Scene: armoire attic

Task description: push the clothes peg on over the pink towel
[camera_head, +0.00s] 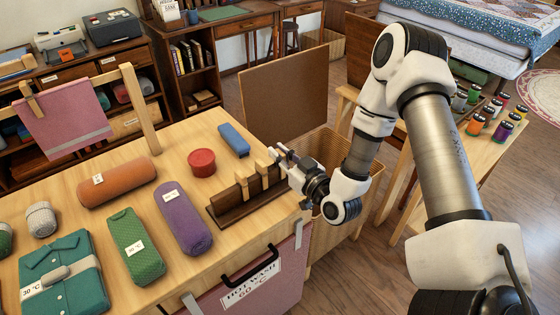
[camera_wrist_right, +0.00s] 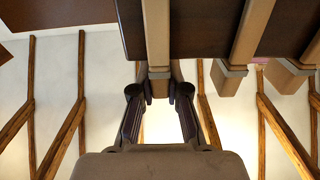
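The pink towel (camera_head: 65,118) hangs over a wooden rail at the left of the table, with a wooden peg (camera_head: 31,99) at its left end. A dark wooden rack (camera_head: 250,205) at the table's right edge holds upright wooden pegs. My right gripper (camera_head: 284,160) is at the rack's right end. In the right wrist view its fingers (camera_wrist_right: 160,90) close in on both sides of one clothes peg (camera_wrist_right: 157,35), which still stands against the rack. Two other pegs show to its right there, one being the near peg (camera_wrist_right: 252,35). My left gripper is out of view.
A red round tin (camera_head: 201,163) and a blue block (camera_head: 234,140) lie between rack and towel. Rolled towels, including a purple one (camera_head: 183,218), and a folded teal shirt (camera_head: 62,275) fill the table's front. A wicker basket (camera_head: 325,150) stands right of the table.

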